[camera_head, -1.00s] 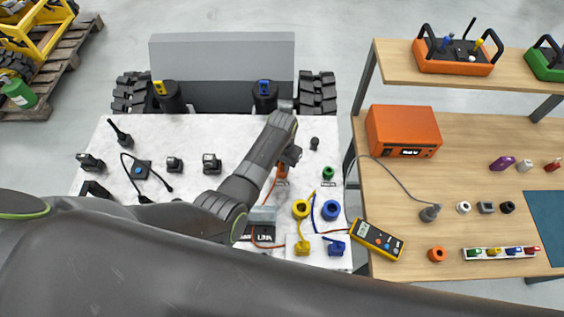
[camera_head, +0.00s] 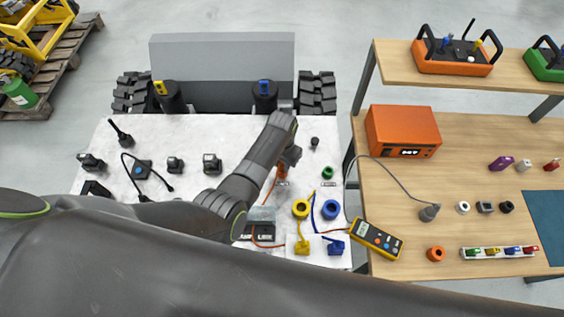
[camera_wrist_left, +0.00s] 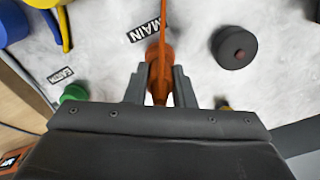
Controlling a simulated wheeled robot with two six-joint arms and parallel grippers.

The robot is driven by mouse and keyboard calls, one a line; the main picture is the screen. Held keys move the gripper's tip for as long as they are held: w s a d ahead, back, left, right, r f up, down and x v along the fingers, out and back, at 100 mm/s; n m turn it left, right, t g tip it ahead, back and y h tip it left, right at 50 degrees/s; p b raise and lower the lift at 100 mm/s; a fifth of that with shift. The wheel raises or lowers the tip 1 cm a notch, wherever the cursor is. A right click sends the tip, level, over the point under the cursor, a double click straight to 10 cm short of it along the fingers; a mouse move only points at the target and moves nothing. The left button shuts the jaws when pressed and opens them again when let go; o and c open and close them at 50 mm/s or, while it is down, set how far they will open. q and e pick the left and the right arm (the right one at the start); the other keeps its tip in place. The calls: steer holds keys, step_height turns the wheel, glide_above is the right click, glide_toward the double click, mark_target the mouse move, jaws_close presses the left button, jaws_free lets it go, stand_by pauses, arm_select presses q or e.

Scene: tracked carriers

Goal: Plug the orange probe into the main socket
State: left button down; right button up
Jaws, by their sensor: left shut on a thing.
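The orange probe (camera_wrist_left: 160,72) is between the fingers of my left gripper (camera_wrist_left: 160,88), which is shut on it. A thin orange cable runs from it. In the head view the probe (camera_head: 282,171) shows as a small orange patch below my left gripper (camera_head: 288,160), over the white board. The MAIN label (camera_wrist_left: 144,30) lies right beside the probe. The main socket itself cannot be made out; the probe and gripper cover the spot by the label. I cannot tell whether the probe is seated. My right gripper is not in view.
A dark round part (camera_wrist_left: 234,47) sits close to the probe. A green part (camera_head: 327,172), yellow (camera_head: 300,209) and blue (camera_head: 330,209) rings with cables lie on the white board (camera_head: 240,135). A yellow meter (camera_head: 376,239) lies on the wooden bench (camera_head: 450,195) to the right.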

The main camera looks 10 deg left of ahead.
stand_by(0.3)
arm_select(q)
steer(key=shift+f, duration=0.25)
stand_by(0.4)
steer(key=c, duration=1.1)
jaws_free()
steer(key=shift+c, duration=0.2)
steer(key=shift+r, duration=0.6)
step_height(320, 180, up, 16)
steer(key=b, duration=0.1)
